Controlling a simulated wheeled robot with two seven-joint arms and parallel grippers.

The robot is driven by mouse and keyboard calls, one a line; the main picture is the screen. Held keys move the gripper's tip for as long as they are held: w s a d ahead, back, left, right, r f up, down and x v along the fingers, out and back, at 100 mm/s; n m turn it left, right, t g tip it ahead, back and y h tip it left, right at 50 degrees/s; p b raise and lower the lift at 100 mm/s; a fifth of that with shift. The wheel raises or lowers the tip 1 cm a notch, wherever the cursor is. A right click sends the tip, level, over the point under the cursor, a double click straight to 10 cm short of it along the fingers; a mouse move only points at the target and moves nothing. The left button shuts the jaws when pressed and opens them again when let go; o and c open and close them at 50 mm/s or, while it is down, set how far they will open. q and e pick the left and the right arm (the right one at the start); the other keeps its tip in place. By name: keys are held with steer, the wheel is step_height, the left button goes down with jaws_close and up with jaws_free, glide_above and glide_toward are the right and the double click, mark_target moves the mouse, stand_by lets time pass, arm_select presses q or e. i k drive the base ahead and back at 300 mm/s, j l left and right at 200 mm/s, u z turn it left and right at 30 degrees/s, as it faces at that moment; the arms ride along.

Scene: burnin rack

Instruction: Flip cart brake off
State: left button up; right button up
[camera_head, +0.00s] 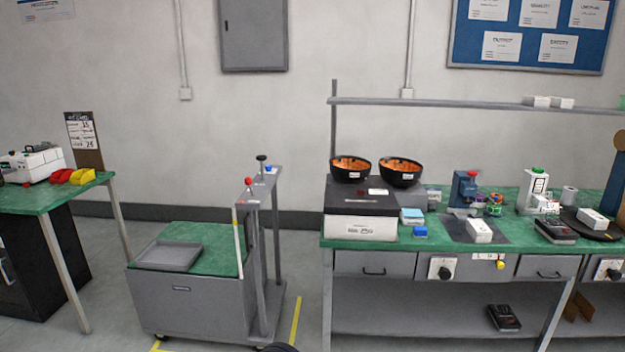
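The grey cart (190,304) stands on the floor left of centre, with a green top and a tall grey post frame (273,250) at its right end. A red-knobbed lever (249,182) and a black-knobbed lever (261,158) stand upright at the top of this frame. A small blue part (268,168) sits beside them. I cannot tell which of these is the brake or how it is set. Neither of my grippers is in view.
A grey tray (170,256) lies on the cart. Yellow floor lines (295,320) run by the cart. A green-topped workbench (440,243) with bowls and devices stands to the right. Another green table (50,196) stands at the left. A floor gap separates cart and workbench.

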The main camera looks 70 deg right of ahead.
mark_target(248, 181)
steer(key=z, duration=1.85)
steer(key=i+j+u, duration=0.15)
steer(key=i, duration=0.5)
steer(key=i+j+u, duration=0.2)
steer(key=i, duration=0.5)
steer(key=i+j+u, duration=0.15)
steer(key=i, duration=0.5)
